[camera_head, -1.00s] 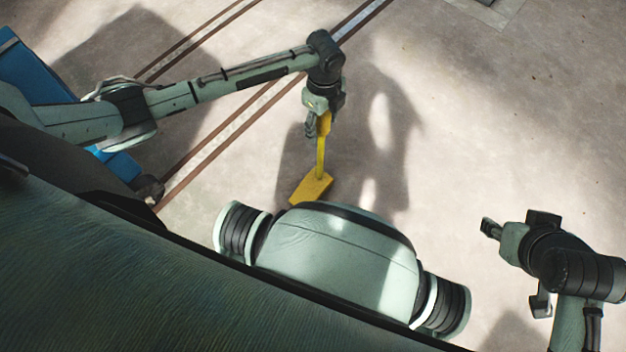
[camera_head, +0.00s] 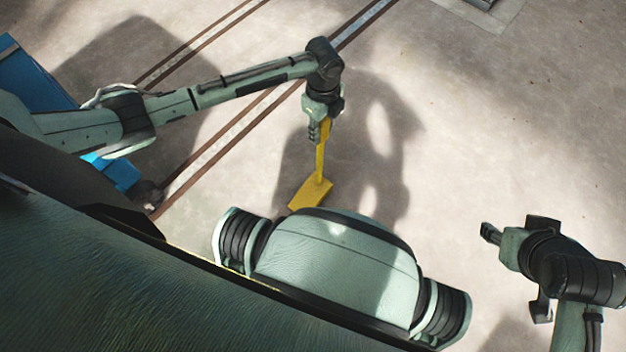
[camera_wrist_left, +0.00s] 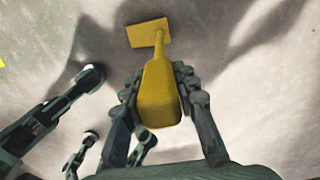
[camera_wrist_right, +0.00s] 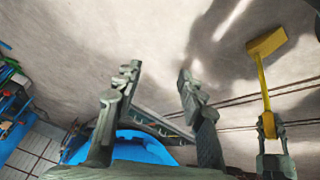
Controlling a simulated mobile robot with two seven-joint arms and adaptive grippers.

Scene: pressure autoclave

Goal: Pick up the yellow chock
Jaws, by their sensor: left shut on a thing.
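The yellow chock has a thick handle, a thin shaft and a flat block at its far end. In the head view the chock (camera_head: 311,194) hangs below my left gripper (camera_head: 320,130). In the left wrist view my left gripper (camera_wrist_left: 160,95) is shut on the handle of the chock (camera_wrist_left: 158,100), with a finger on each side. The chock (camera_wrist_right: 266,45) also shows at the right of the right wrist view. My right gripper (camera_head: 488,236) is apart from it at the right of the head view. Its fingers (camera_wrist_right: 155,90) are spread with nothing between them.
A blue object (camera_head: 35,75) stands at the far left, partly behind my left arm. Brown rail-like lines (camera_head: 215,150) cross the pale floor. The floor (camera_head: 500,130) right of the chock is clear.

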